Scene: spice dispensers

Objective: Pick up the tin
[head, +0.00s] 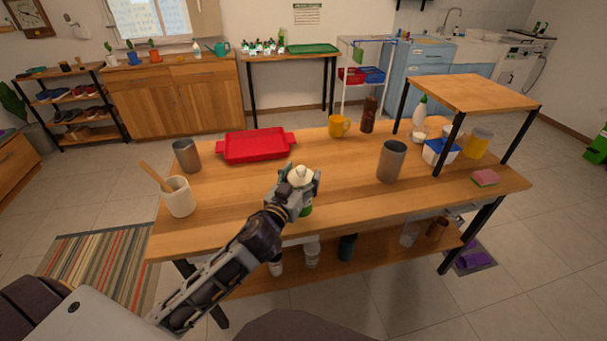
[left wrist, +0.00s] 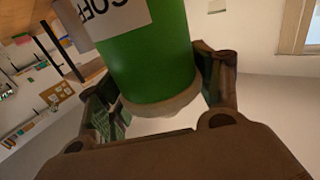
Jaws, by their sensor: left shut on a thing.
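The tin is a green can with a cream knobbed lid (head: 301,177), at the middle of the table's front part in the head view. My left gripper (head: 299,192) is shut around it, with its fingers on both sides. In the left wrist view the green tin (left wrist: 150,60) fills the top middle, with part of a white label reading "COFF", between the left gripper's fingers (left wrist: 158,108). The gripper hides much of the tin in the head view, and I cannot tell whether its base touches the table. My right gripper is not in view.
On the wooden table (head: 235,208) stand a red tray (head: 255,147), metal cups (head: 391,160) (head: 186,156), a cream crock with a wooden spoon (head: 179,197), a yellow mug (head: 339,126), a brown bottle (head: 368,114) and a sponge (head: 485,177). A raised shelf (head: 470,92) stands at the right.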

